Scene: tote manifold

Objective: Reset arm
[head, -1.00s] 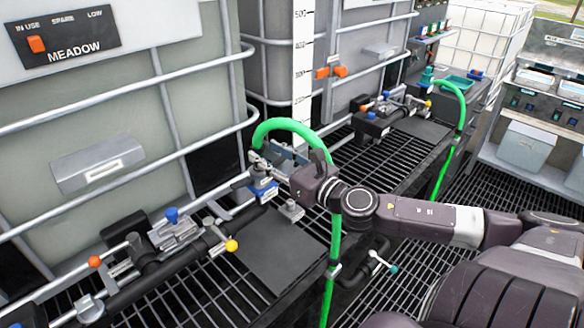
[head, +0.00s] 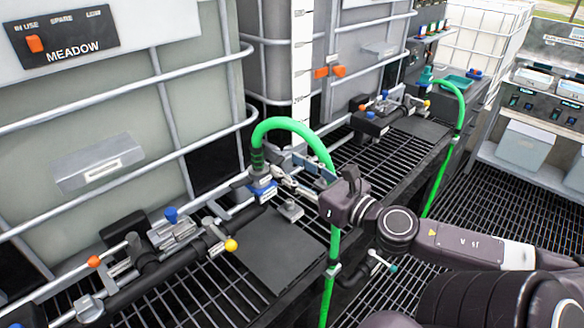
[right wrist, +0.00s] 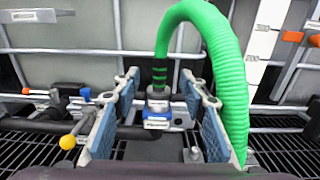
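My right gripper (head: 291,168) reaches in from the right in the head view. It is open and empty. In the right wrist view its two blue-padded fingers (right wrist: 158,80) stand wide apart. A green hose (head: 290,124) arches up from a dark ribbed end on a blue-and-white coupling (head: 262,187) at the manifold. In the right wrist view the coupling (right wrist: 158,108) shows between the fingers, beyond them and apart from both pads. The hose (right wrist: 228,85) bends over to the right and runs down beside the right finger. My left gripper is not in view.
A caged tote marked MEADOW (head: 95,115) stands at the left. Manifold pipes with a yellow-knobbed handle (head: 231,245) run along the grating in front. A second green hose (head: 459,105) hangs farther back. Grey bins (head: 526,147) sit on a rack at the right.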

